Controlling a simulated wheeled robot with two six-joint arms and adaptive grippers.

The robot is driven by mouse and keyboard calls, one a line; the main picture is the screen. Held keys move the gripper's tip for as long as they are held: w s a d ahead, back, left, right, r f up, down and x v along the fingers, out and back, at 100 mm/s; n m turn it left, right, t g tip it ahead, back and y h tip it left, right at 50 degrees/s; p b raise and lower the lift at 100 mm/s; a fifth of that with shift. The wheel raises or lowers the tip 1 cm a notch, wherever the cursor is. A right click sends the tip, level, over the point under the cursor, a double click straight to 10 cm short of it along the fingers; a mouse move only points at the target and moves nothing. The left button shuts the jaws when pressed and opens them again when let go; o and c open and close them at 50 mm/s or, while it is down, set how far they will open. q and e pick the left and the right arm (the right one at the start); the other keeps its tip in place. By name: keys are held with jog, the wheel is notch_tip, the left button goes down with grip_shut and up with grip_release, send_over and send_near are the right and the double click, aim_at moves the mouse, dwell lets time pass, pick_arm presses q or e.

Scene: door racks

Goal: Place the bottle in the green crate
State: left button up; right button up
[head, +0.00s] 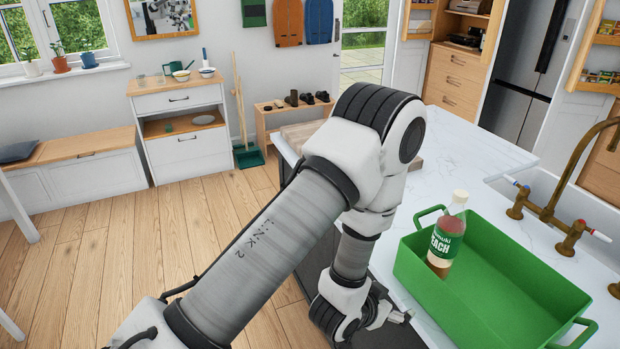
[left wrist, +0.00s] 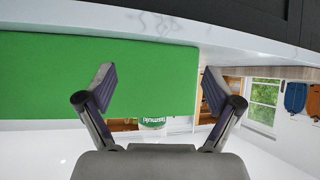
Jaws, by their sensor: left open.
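The bottle (head: 447,235) has a white cap and a green label. It is inside the green crate (head: 500,300), near its back left corner, and looks upright or slightly tilted. In the left wrist view the green crate wall (left wrist: 60,80) fills much of the picture, and part of the bottle's label (left wrist: 153,122) shows past its rim. My left gripper (head: 406,316) is low beside the crate's left side, outside it, and apart from the bottle. In the left wrist view its fingers (left wrist: 160,78) are spread with nothing between them. My right gripper is not in view.
The crate stands on a white counter (head: 463,150) next to a sink (head: 535,185) with a brass faucet (head: 570,195). A wooden board (head: 300,135) lies at the counter's far end. The wooden floor (head: 100,250) at left is mostly clear.

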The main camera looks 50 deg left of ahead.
pick_arm(q)
jog(key=s+f+g, duration=0.5)
jog(key=s+f, duration=0.3)
jog(key=s, duration=0.4)
jog(key=s+a+f+n+g, duration=0.1)
jog(key=s+f+g, duration=0.5)
jog(key=s, duration=0.7)
notch_tip(320, 180, down, 3)
jog(key=shift+a+r+y, duration=0.1)
jog(key=shift+a+y, duration=0.1)
jog(key=shift+y, duration=0.2)
